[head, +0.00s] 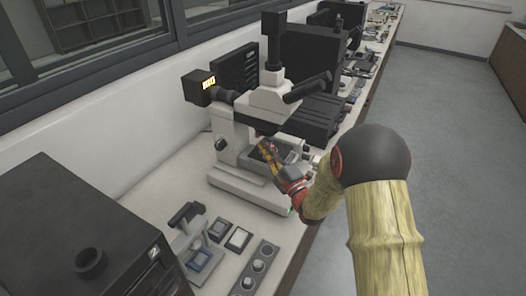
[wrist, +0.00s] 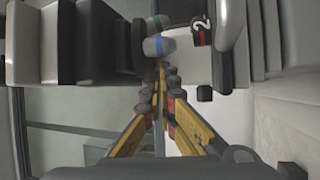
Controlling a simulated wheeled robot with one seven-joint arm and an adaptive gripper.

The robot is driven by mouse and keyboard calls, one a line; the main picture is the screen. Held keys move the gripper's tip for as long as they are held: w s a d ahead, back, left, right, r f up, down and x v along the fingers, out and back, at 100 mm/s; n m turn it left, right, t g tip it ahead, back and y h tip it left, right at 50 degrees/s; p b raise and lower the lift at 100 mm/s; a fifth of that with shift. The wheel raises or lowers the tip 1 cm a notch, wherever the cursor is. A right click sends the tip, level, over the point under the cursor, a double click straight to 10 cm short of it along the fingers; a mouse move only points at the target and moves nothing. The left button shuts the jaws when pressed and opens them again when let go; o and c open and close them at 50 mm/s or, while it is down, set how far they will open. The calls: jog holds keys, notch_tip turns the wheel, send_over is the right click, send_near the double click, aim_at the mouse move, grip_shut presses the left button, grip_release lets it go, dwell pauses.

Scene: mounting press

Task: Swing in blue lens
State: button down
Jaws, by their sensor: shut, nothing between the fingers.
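The microscope (head: 262,110) stands on the bench, and my gripper (head: 261,140) reaches in under its head, above the stage (head: 268,156). In the wrist view, a pale grey lens with a blue band (wrist: 158,45) sits just beyond the tips of my gripper (wrist: 159,66). The fingers meet at the tips and hold nothing. I cannot tell whether the tips touch the blue lens. A lens with a green band (wrist: 157,22) is beside it, and a black one with a red band and a "2" (wrist: 201,32) is to the right. In the head view the lenses are too small to tell apart.
A small hand press (head: 193,238) and several small sample trays (head: 238,239) are on the bench in front of the microscope. A dark box-shaped machine (head: 75,235) fills the near left. Dark equipment (head: 313,60) stands behind. The floor at right is clear.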

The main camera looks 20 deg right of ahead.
dwell(0.3)
jog(key=b, duration=0.1)
jog(key=d+b, duration=0.2)
jog(key=b, duration=0.1)
jog(key=shift+w+f, duration=0.25)
jog(key=shift+f, duration=0.1)
jog(key=shift+d+r+b, duration=0.15)
jog(key=shift+b, duration=0.2)
jog(key=shift+d, duration=0.1)
